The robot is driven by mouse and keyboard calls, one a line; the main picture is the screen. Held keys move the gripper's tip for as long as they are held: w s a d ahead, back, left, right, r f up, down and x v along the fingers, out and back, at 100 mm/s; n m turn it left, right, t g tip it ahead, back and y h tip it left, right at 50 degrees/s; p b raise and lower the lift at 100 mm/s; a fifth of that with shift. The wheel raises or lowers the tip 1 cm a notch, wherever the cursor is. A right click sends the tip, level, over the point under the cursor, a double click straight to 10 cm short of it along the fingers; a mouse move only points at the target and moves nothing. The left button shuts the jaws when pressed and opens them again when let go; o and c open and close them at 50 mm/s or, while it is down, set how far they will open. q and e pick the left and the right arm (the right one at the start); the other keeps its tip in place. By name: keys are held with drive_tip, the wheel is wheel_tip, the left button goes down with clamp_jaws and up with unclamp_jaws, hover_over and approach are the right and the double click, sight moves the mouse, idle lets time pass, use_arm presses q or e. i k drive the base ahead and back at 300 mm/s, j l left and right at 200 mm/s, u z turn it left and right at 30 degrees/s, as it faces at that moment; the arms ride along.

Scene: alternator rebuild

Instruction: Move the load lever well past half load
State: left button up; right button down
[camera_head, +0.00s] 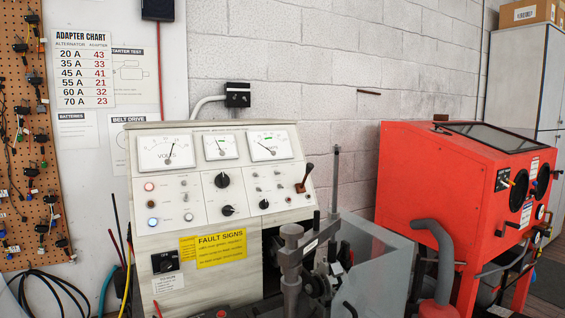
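Three dial meters sit along the panel top: a volts meter (166,152), a middle meter (220,147) and a right meter (269,146). Neither of my grippers can be made out in the view, and nothing is seen touching the lever.
A grey clamp stand (292,255) with a tall upright rod (335,185) rises in front of the bench, just below and right of the lever. A grey guard panel (375,260) and red cabinet (450,190) stand to the right. Cables hang at the left.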

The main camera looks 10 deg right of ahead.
sight(310, 166)
drive_tip(key=i+l+u, duration=0.25)
drive_tip(key=l+u, duration=0.15)
drive_tip(key=l, duration=0.6)
drive_tip(key=l+u, duration=0.4)
drive_tip(key=l, duration=0.55)
drive_tip(key=l+u, duration=0.4)
drive_tip(key=l, duration=0.65)
drive_tip(key=i+j, duration=0.1)
drive_tip(key=j, duration=0.5)
drive_tip(key=i+j, duration=0.1)
drive_tip(key=j, duration=0.5)
